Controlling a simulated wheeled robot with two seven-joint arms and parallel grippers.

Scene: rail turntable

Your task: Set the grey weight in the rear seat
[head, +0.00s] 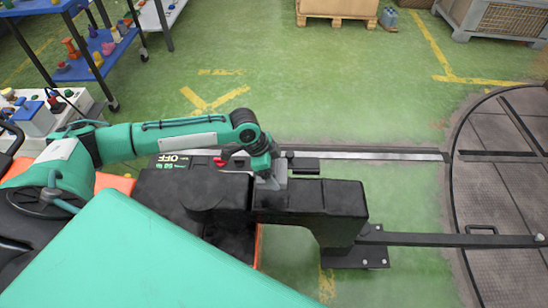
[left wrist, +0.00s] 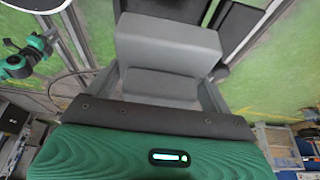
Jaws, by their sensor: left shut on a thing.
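The grey weight (left wrist: 168,50) fills the upper middle of the left wrist view, a stepped block between the fingers. In the head view, a small grey part of it (head: 272,182) shows under the wrist, mostly covered. My left gripper (head: 269,177) points down and is shut on the weight, over the black housing (head: 335,198). The weight sits at or just above the housing top; whether it touches cannot be told. The rear seat cannot be made out clearly, as the gripper and wrist cover that part. My right gripper is not in view.
A label reading OFF (head: 174,158) and a red knob (head: 219,162) lie behind the housing. A dark bar (head: 450,239) runs right to the round turntable plate (head: 505,175). A blue-shelved cart (head: 95,62) stands back left. Green floor beyond the housing is open.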

